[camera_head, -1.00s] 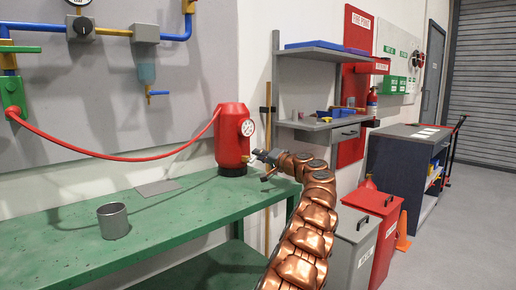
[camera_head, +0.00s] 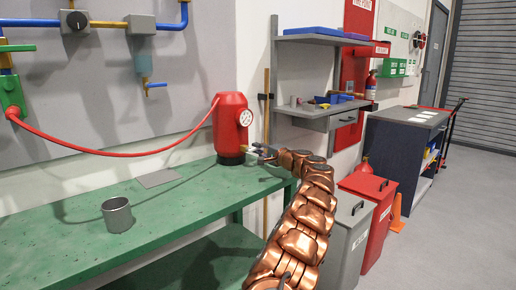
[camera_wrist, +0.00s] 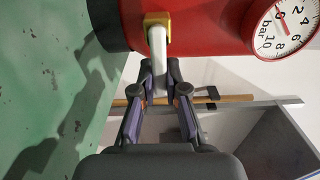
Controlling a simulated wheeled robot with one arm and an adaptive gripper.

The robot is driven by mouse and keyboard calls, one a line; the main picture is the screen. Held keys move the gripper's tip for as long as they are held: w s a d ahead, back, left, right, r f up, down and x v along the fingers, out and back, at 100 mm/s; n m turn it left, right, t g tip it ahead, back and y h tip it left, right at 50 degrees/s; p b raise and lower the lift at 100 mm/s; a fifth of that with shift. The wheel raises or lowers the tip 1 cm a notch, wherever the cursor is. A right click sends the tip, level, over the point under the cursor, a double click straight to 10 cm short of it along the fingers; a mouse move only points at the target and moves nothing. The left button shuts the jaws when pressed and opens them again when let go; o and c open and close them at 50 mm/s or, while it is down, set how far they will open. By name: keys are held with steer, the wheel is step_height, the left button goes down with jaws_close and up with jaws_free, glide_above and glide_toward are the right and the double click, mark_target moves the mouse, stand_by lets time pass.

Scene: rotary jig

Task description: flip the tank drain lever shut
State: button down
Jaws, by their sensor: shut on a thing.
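The red tank (camera_head: 230,125) stands upright at the back right of the green bench, with a round pressure gauge (camera_head: 245,118) on its side. In the wrist view, a yellow fitting (camera_wrist: 157,19) sits low on the tank (camera_wrist: 200,25). A pale grey lever (camera_wrist: 157,45) runs from it straight toward my gripper. In the head view, my gripper (camera_head: 262,151) is just right of the tank's base; the lever is too small to make out clearly.
A grey metal cup (camera_head: 117,215) and a flat grey plate (camera_head: 158,178) are on the green bench (camera_head: 60,240). A red hose (camera_head: 90,152) runs from the tank to the wall piping. Grey shelves (camera_head: 308,40) and bins (camera_head: 367,190) stand to the right.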

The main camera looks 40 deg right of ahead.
steer(key=shift+d, duration=0.1)
steer(key=c, duration=1.2)
jaws_free()
steer(key=shift+s+r, duration=0.1)
steer(key=shift+s, duration=5.95)
